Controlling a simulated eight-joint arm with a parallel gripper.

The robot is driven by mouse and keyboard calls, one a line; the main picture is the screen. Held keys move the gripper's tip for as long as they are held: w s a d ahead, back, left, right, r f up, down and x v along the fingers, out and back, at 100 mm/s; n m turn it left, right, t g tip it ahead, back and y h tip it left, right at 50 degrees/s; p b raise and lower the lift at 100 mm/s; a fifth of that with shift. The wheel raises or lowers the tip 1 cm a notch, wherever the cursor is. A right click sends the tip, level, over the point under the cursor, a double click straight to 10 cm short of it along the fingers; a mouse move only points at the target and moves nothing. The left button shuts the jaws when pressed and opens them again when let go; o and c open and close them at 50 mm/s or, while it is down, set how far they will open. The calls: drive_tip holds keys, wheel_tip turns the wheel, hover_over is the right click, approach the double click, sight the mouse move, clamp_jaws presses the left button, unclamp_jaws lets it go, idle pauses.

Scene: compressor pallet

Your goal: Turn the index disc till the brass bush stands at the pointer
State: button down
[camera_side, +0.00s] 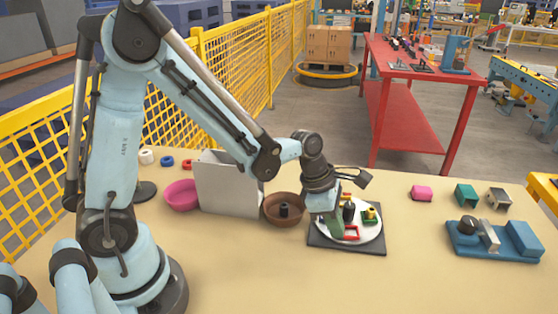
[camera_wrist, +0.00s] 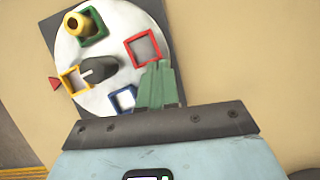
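The white index disc (camera_wrist: 97,42) lies on a dark square base (camera_side: 317,240). It bears green, red (camera_wrist: 143,48), blue (camera_wrist: 123,100) and yellow (camera_wrist: 76,79) square frames around a dark central post (camera_wrist: 99,69). The brass bush (camera_wrist: 79,24) stands in the green frame (camera_wrist: 93,38); it also shows in the side view (camera_side: 370,213). The red pointer (camera_wrist: 55,84) is beside the yellow frame, away from the bush. My gripper (camera_wrist: 157,84) has its green fingers close together, seemingly shut and empty, over the disc's edge between the red and blue frames. Contact is unclear.
A brown bowl (camera_side: 280,219) with a dark piece, a pale upright panel (camera_side: 226,187) and a pink bowl (camera_side: 181,195) stand left of the disc. A blue fixture (camera_side: 493,238) and several small coloured blocks are right. The table front is clear.

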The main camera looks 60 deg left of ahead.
sight(355, 242)
drive_tip(key=shift+w+d, duration=0.45)
drive_tip(key=shift+d, duration=0.25)
drive_tip(key=shift+w+d, duration=0.4)
drive_tip(key=shift+d, duration=0.25)
drive_tip(key=shift+w+d, duration=0.4)
drive_tip(key=shift+w, duration=0.25)
drive_tip(key=shift+w+d, duration=0.35)
drive_tip(key=shift+w, duration=0.25)
drive_tip(key=shift+w+d+n+t+y, duration=0.25)
drive_tip(key=shift+w+n, duration=0.4)
drive_tip(key=shift+n, duration=0.55)
drive_tip(key=shift+w+a+n+t+y, duration=0.1)
drive_tip(key=shift+w+n+t+y, duration=0.1)
drive_tip(key=shift+w+n+y, duration=0.45)
drive_tip(key=shift+w+n+t, duration=0.15)
drive_tip(key=shift+w+n, duration=0.2)
drive_tip(key=shift+n, duration=0.7)
drive_tip(key=shift+w, duration=0.1)
drive_tip(key=v, duration=1.2)
drive_tip(key=s+a+m+t, duration=0.1)
drive_tip(key=s+a+m, duration=0.4)
drive_tip(key=m, duration=1)
drive_tip(key=s+a+m+t+y, duration=0.1)
drive_tip(key=s+a+m, duration=0.4)
drive_tip(key=m, duration=1.1)
drive_tip(key=s+t, duration=0.1)
drive_tip(key=s, duration=0.2)
drive_tip(key=shift+a+r+m+y, duration=0.2)
drive_tip(key=shift+a+m+y, duration=0.05)
drive_tip(key=shift+m+y, duration=0.05)
